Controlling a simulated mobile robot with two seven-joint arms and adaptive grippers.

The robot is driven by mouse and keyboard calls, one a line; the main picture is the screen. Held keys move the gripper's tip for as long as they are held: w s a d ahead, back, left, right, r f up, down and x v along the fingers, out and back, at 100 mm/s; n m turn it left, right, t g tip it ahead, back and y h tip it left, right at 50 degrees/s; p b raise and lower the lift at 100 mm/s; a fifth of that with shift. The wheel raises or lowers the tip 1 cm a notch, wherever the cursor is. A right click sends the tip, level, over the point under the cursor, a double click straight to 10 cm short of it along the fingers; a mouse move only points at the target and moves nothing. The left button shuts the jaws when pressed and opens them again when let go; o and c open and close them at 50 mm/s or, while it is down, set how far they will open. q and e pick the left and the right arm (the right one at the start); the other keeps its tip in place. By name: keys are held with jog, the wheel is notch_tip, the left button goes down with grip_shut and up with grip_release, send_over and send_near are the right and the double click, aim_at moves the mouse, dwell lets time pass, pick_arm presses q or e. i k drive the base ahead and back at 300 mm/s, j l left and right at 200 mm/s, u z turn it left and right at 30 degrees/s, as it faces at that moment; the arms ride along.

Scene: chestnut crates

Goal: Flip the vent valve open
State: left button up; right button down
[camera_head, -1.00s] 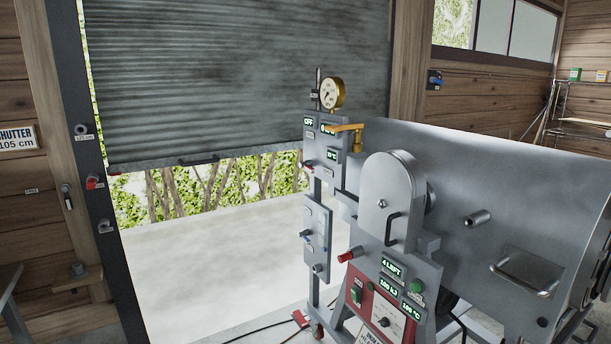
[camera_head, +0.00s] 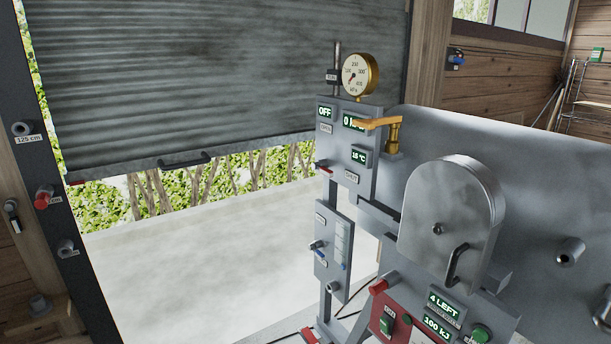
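A brass valve (camera_head: 393,138) stands on top of the large grey metal drum (camera_head: 540,170), right of the grey control post (camera_head: 345,150). Its orange-yellow lever (camera_head: 372,123) lies about level and points left, in front of the post's displays. No vent label is legible on it, though it is the most valve-like fitting in view. A round brass gauge (camera_head: 360,76) above the post has its needle near the low end. The post's displays read OFF, a pressure of 0 and 15 °C. Neither of my grippers is in view.
A rounded grey housing with a black handle (camera_head: 455,210) juts out right of the post. A partly raised shutter (camera_head: 210,75) hangs behind. Open floor (camera_head: 200,260) lies left of the post.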

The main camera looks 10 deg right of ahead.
aim_at(327, 172)
jog(key=i+j, duration=0.2)
jog(key=i, duration=0.3)
jog(key=i+j+u, duration=0.1)
jog(key=i, duration=0.4)
jog(key=i+j, duration=0.25)
jog(key=i, duration=0.3)
jog(key=k+u, duration=0.05)
